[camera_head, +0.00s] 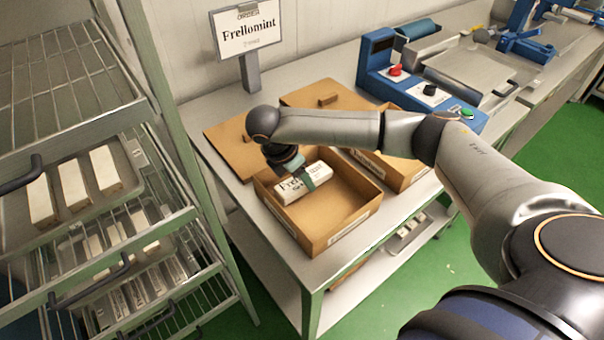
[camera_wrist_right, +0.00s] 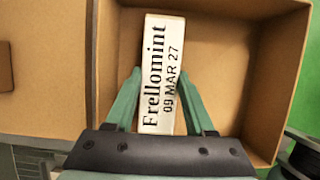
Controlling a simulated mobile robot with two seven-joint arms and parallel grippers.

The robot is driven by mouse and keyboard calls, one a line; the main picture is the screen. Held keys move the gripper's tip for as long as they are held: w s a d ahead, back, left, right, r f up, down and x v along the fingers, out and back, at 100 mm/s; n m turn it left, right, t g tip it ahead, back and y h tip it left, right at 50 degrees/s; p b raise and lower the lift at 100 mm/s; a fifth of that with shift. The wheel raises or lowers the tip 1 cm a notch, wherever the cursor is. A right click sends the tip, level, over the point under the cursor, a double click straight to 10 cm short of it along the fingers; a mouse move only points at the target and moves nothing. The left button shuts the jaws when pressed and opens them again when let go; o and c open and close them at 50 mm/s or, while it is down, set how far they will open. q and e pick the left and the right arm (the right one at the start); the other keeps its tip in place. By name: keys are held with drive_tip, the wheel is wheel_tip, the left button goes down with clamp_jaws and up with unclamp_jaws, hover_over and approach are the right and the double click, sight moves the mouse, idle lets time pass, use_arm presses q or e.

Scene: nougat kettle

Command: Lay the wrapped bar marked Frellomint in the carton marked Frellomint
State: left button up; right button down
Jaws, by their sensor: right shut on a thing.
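The white wrapped bar (camera_head: 290,191) reads "Frellomint" and, in the wrist view (camera_wrist_right: 160,45), also "09 MAR 27". My right gripper (camera_head: 312,177) is shut on it, with a green finger on each long side in the wrist view (camera_wrist_right: 161,90). The bar is over the left part of an open brown carton (camera_head: 319,242), near its left wall. I cannot tell whether it touches the carton's floor (camera_wrist_right: 220,75), which looks otherwise empty. The label on the carton's front is too small to read. My left gripper is out of view.
A sign (camera_head: 248,28) reading "Frellomint" stands behind the carton on the steel table (camera_head: 215,102). A second carton (camera_head: 408,172) is close on the right. A blue machine (camera_head: 375,62) with buttons stands behind. A wire rack (camera_head: 185,120) with trays of white bars is at the left.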

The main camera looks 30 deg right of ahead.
idle(0.5)
drive_tip(key=shift+f+p, duration=0.25)
drive_tip(key=shift+p, duration=0.25)
drive_tip(key=shift+f, duration=0.25)
idle(0.5)
unclamp_jaws()
idle(0.4)
drive_tip(key=shift+r, duration=4)
drive_tip(key=shift+s+f, duration=0.1)
